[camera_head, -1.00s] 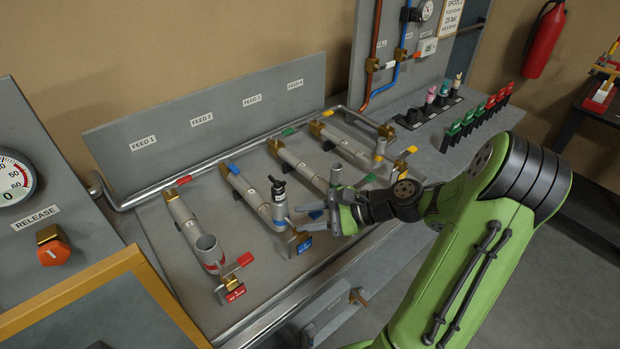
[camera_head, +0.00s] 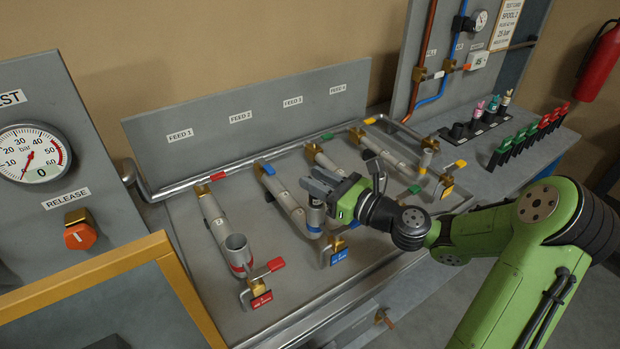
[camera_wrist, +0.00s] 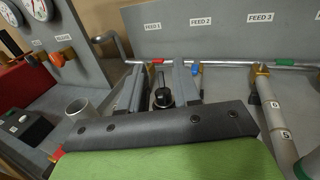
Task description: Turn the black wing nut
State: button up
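The black wing nut (camera_wrist: 162,94) shows in the wrist view, standing up between the two grey fingers of my gripper (camera_wrist: 158,84), with a gap on each side of it. In the head view, my gripper (camera_head: 322,182) is over the top of the blue-banded upright stub (camera_head: 315,215) on the FEED 2 pipe. There the gripper hides the nut. The fingers are open and do not appear to touch the nut.
An open stub with a red band (camera_head: 238,254) stands left on the FEED 1 pipe. A blue-tagged valve (camera_head: 337,252) is just below my gripper. The pipes of FEED 3 and FEED 4 lie close to my wrist. Coloured plugs (camera_head: 492,108) stand in a rack at the right.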

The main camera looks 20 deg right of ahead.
jog(key=shift+x, duration=1.15)
grip_shut()
